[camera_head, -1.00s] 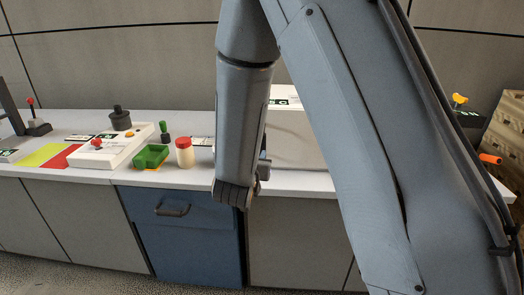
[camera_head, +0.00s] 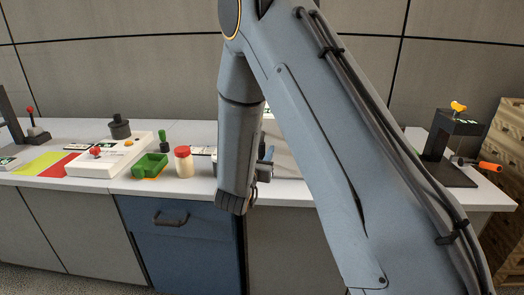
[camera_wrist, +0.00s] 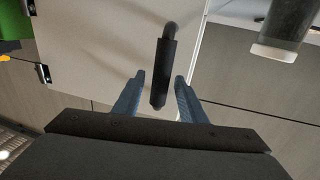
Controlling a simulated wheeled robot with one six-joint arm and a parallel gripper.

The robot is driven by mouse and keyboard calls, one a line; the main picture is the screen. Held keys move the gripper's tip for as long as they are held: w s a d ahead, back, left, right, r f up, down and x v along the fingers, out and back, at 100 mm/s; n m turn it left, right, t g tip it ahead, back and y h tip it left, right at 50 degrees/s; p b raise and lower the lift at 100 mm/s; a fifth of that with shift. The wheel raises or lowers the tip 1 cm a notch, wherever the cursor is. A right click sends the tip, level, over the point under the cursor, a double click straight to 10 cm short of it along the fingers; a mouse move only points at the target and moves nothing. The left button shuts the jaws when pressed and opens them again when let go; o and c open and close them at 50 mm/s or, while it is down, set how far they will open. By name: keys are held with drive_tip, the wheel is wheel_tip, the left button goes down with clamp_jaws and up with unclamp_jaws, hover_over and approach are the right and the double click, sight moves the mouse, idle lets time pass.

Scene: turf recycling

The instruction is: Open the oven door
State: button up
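The oven, a white box (camera_head: 281,160) on the counter, is mostly hidden behind my arm in the head view. In the wrist view, its pale door (camera_wrist: 95,45) looks shut, with dark hinges at the left edge and a dark bar handle (camera_wrist: 167,62) near its right edge. My gripper (camera_wrist: 159,77) is open in the wrist view. The handle stands between its two blue fingers, with a visible gap on each side.
A dark stand (camera_head: 452,148) with an orange handle is at the right. A blue cabinet (camera_head: 185,245) is below.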

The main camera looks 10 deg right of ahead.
clamp_jaws()
idle(0.3)
